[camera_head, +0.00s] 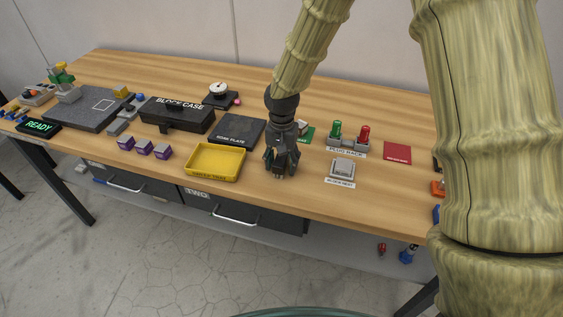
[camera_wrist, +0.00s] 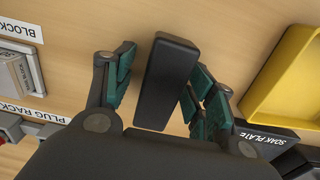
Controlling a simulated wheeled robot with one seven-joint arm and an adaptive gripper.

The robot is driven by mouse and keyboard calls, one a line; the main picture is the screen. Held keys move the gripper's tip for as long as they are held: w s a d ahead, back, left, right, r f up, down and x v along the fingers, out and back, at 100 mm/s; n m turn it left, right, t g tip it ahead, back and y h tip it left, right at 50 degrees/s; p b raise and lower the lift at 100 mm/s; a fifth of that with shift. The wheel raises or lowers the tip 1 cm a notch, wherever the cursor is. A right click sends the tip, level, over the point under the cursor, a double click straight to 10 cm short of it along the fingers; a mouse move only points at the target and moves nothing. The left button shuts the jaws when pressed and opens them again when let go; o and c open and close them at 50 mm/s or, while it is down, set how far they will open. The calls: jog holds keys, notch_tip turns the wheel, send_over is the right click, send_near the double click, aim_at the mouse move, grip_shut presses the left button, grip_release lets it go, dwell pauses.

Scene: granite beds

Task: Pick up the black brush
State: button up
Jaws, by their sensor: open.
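The black brush (camera_wrist: 167,82) shows in the wrist view as a dark oblong block lying on the wooden table, between the two fingers of my gripper (camera_wrist: 160,92). The fingers have green pads and stand apart on either side of it; a gap shows on the left, and the right finger is close to its side. In the head view my gripper (camera_head: 281,168) points down just right of the yellow tray, and the brush cannot be made out there behind the fingers.
The yellow tray (camera_head: 190,172) stands close on the left, with the soak plate (camera_head: 238,131) behind it. The block nest (camera_head: 342,169) and plug rack (camera_head: 347,144) are to the right. A black block case (camera_head: 178,117) lies farther left. Bare wood lies along the front edge.

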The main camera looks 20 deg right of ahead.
aim_at(282, 157)
jog(key=c, duration=1.2)
jog(key=shift+r, duration=0.1)
jog(key=shift+r+b, duration=0.3)
jog(key=shift+r, duration=0.5)
jog(key=shift+s+a+r+b, duration=0.1)
jog(key=shift+r+b, duration=0.25)
jog(key=shift+r, duration=0.55)
jog(key=s+a+b, duration=0.1)
jog(key=s+a, duration=0.1)
jog(key=s, duration=0.2)
jog(key=s+a+r+b, duration=0.1)
jog(key=s+a, duration=0.2)
jog(key=s, duration=0.2)
jog(key=s+a, duration=0.3)
jog(key=s, duration=0.1)
jog(key=shift+s+r+b, duration=0.25)
jog(key=shift+b, duration=0.15)
